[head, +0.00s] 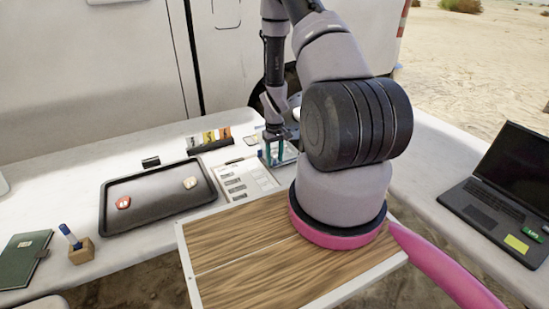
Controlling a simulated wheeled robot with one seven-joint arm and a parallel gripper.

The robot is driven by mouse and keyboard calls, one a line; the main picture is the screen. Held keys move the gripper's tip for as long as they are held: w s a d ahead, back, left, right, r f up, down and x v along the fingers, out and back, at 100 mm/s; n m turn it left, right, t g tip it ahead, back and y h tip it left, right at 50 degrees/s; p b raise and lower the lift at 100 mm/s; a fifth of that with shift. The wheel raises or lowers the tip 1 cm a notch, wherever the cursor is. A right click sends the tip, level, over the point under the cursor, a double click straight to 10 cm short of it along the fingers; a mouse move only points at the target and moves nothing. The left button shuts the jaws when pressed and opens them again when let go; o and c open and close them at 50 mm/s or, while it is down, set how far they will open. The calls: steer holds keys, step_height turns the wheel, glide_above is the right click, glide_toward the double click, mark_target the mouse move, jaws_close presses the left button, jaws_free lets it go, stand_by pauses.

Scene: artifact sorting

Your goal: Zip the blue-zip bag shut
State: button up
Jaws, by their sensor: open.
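My gripper (273,149) points down at the far side of the table, just right of a printed sheet, with its blue-green fingers apart. A small clear bag (289,156) seems to lie at and beneath the fingers. The fingers and my arm hide much of it. I cannot make out its blue zip, whether it is open or shut, or whether the fingers touch it.
A black tray (150,220) with two small labelled pieces lies left of the sheet (245,181). Coloured cards (209,137) stand behind. A notebook (22,256) and a pen in a wooden block (81,250) are at left, an open laptop (505,190) at right.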

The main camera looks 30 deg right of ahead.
jaws_close()
steer(key=d, duration=1.1)
steer(key=shift+w, duration=0.25)
jaws_free()
steer(key=shift+r, duration=0.1)
step_height(320, 180, up, 11)
stand_by(0.3)
